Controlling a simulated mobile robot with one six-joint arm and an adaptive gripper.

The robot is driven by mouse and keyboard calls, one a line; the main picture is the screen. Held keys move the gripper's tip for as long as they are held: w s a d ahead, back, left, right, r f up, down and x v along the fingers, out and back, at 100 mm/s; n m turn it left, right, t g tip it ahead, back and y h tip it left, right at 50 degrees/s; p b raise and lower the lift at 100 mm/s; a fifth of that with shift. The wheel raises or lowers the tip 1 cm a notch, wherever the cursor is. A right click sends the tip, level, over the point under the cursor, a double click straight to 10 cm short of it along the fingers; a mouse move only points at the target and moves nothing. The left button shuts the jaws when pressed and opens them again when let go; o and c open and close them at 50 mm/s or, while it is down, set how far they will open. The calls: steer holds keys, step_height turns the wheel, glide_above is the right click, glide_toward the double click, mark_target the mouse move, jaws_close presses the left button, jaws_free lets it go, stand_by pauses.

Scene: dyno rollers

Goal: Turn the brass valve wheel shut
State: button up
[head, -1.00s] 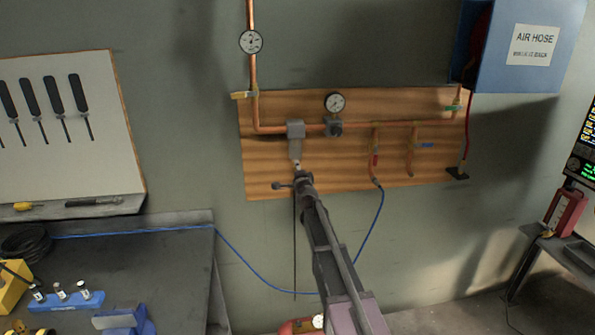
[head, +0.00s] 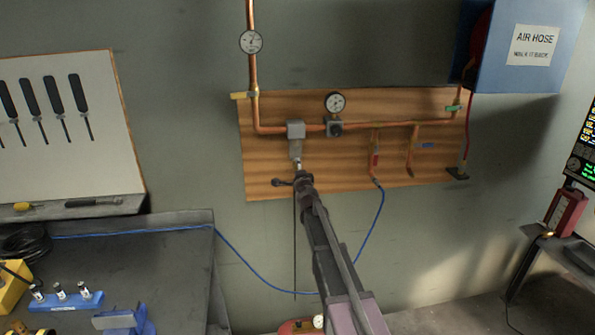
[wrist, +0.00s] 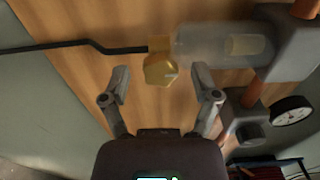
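The brass valve wheel (wrist: 160,71) is a small faceted brass knob under the end of a clear bowl (wrist: 222,46) in the wrist view. A dark thin tube (wrist: 75,45) runs off from its fitting. My gripper (wrist: 160,82) is open, with one finger on each side of the wheel and visible gaps to both. I cannot tell whether the wheel is deep enough to lie fully between the fingertips. In the head view my gripper (head: 300,176) is just below the bowl (head: 296,148), and my arm mostly hides the wheel there.
A wooden board (head: 350,180) on the wall carries copper pipe, a grey block (head: 296,129) above the bowl and a gauge (head: 335,102). A blue hose (head: 375,215) hangs to the right of my arm. A dark workbench (head: 150,260) stands at lower left.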

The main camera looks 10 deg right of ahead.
steer(key=shift+s, duration=0.25)
steer(key=s, duration=1.1)
steer(key=shift+s, duration=0.35)
steer(key=shift+a, duration=0.1)
steer(key=s+a+f+n+g+y, duration=0.2)
steer(key=s+a+f+n+g, duration=0.1)
steer(key=s+f+n+g, duration=0.3)
steer(key=s+a+f+n+g+y, duration=0.2)
steer(key=s+a+f+n+g, duration=0.1)
steer(key=s+f+n, duration=0.35)
steer(key=s+d+f+n+g+h, duration=0.2)
steer(key=s+d+f+g, duration=0.1)
steer(key=s, duration=0.7)
steer(key=s+d+f+n+g+h, duration=0.2)
steer(key=s+g, duration=0.4)
steer(key=s, duration=0.4)
steer(key=shift+d+f+n, duration=0.55)
steer(key=shift+n, duration=0.3)
